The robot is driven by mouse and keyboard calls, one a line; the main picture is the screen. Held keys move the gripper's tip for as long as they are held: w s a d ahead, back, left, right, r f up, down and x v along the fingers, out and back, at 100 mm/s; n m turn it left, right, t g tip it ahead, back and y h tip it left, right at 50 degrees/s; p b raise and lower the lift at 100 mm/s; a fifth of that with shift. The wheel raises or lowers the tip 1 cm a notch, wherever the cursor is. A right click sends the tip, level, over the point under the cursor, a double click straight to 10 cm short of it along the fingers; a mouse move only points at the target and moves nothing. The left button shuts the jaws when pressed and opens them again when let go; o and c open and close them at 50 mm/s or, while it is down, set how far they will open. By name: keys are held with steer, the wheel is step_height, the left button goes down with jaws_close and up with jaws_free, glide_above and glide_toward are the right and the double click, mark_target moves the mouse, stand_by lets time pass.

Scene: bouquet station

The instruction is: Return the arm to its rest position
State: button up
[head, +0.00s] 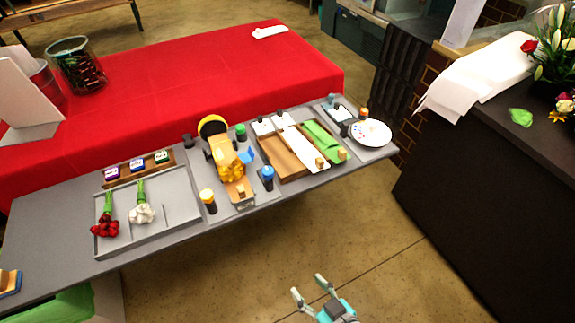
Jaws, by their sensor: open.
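My gripper (309,286) shows at the bottom of the head view, right of the middle. Its two pale fingers are apart and nothing is between them. It is over the bare floor, in front of the grey station table (50,232) and apart from it. The rest of my arm is cut off by the bottom edge of the picture.
The grey table bears a tray (182,214) with red flowers (105,228) and white flowers (142,213), a yellow device (224,157), a wooden tray (278,157) and a round plate (370,133). A dark counter (480,190) stands right. The floor between is clear.

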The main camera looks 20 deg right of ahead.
steer(key=s+d+r+t+h, duration=0.1)
steer(key=s+r, duration=0.3)
steer(key=s, duration=0.4)
steer(key=s+d+r+m+t+h, duration=0.1)
steer(key=s+d+r, duration=0.2)
steer(key=s, duration=0.6)
steer(key=shift+d+r+t+h, duration=0.3)
steer(key=shift+d+r, duration=0.1)
steer(key=shift+d, duration=0.05)
stand_by(1.0)
